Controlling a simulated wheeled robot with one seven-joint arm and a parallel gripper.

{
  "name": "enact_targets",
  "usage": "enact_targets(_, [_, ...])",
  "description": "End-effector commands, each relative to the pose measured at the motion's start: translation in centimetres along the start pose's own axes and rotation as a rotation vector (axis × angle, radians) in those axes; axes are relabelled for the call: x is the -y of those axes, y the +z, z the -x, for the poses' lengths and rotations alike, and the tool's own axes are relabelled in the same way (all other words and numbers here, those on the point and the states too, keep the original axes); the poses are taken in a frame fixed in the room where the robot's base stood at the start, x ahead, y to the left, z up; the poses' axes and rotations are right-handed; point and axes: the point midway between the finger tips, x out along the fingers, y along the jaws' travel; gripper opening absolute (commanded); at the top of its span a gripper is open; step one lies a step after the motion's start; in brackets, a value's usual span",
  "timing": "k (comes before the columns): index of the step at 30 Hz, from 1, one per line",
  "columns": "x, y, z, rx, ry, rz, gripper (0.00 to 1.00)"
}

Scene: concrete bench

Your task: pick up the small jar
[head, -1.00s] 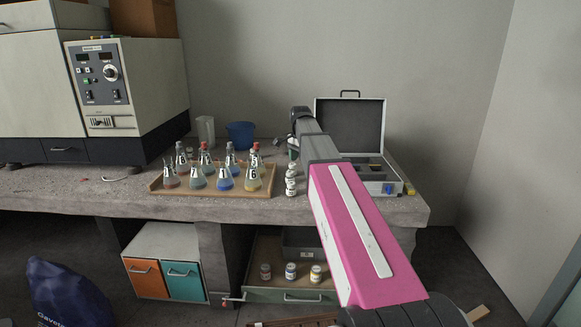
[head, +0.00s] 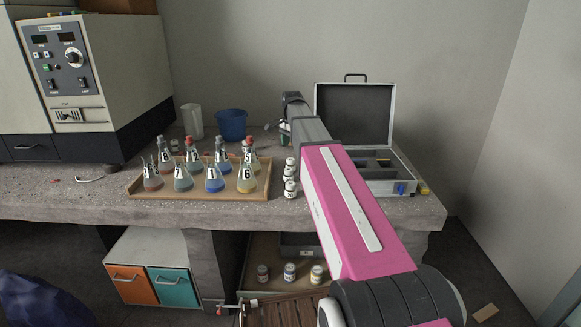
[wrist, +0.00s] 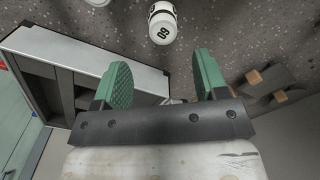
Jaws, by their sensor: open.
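Several small white-capped jars (head: 290,175) stand in a short row on the bench, just right of the flask tray. In the wrist view a white jar (wrist: 162,24) with a black number on it lies beyond the fingertips, near the top edge. My gripper (wrist: 162,72) is open, its two green pads apart with nothing between them. The jar is ahead of the gap and not touching the pads. In the head view my gripper is at the far end of my arm, mostly hidden, above the back of the bench. Which jar is meant, I cannot tell.
A wooden tray (head: 190,195) of numbered flasks stands left of the jars. An open case (head: 395,184) stands to the right. A blue bucket (head: 231,125) and a clear beaker (head: 192,122) are behind. More small jars (head: 290,272) stand in an open drawer below.

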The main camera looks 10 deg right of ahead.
Motion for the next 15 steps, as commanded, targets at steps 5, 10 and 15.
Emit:
enact_targets(5, [0.0, 0.0, -1.9, 0.0, 0.0, 0.0, 0.66])
enact_targets(10, [0.1, 0.0, -2.8, 0.001, 0.001, 0.0, 0.66])
enact_targets(15, [0.5, 0.1, -4.9, 0.001, 0.001, 0.0, 0.66])
